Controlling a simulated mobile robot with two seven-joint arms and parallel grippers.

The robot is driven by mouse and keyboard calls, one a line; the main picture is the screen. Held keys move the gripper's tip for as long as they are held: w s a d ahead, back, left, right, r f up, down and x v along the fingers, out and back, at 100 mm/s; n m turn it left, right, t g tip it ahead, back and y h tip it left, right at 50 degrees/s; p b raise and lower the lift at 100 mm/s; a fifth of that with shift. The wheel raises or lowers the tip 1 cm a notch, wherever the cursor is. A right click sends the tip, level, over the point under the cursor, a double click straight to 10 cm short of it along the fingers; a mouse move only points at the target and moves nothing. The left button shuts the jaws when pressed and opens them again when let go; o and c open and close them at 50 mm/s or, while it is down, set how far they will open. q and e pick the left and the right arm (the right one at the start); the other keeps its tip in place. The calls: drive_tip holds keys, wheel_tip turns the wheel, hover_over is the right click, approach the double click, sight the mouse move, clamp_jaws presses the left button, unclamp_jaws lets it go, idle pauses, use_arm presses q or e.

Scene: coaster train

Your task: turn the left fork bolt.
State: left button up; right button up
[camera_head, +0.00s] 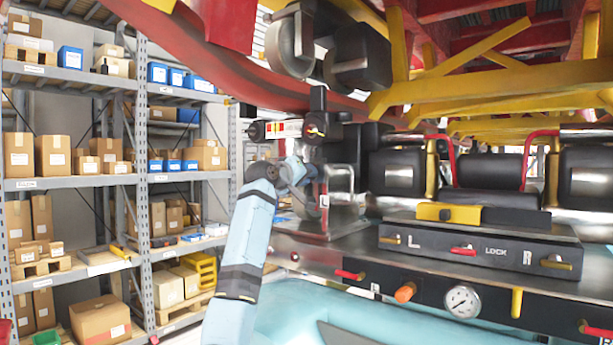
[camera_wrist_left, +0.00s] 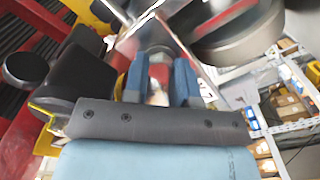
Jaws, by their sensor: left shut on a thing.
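My left arm comes up from the bottom of the head view, and its gripper (camera_head: 308,171) is at the metal fork beside the train, above a plate marked L (camera_head: 323,201). In the left wrist view the two blue fingers of the left gripper (camera_wrist_left: 160,84) are closed around a small metallic part with red on it, which I take to be the left fork bolt (camera_wrist_left: 158,74). In the head view the bolt is hidden by the gripper. How far the bolt is turned cannot be told. My right gripper is in neither view.
A black tool-like unit with a red and white label (camera_head: 283,130) sits just above the gripper. A panel marked L, LOCK and R (camera_head: 480,248) and a gauge (camera_head: 462,301) lie right. Shelves (camera_head: 95,184) stand left.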

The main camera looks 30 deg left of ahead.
use_arm(q)
drive_tip(key=shift+m+p, duration=0.75)
drive_tip(key=shift+m, duration=3.05)
drive_tip(key=o, duration=0.9)
drive_tip(key=shift+s, duration=0.1)
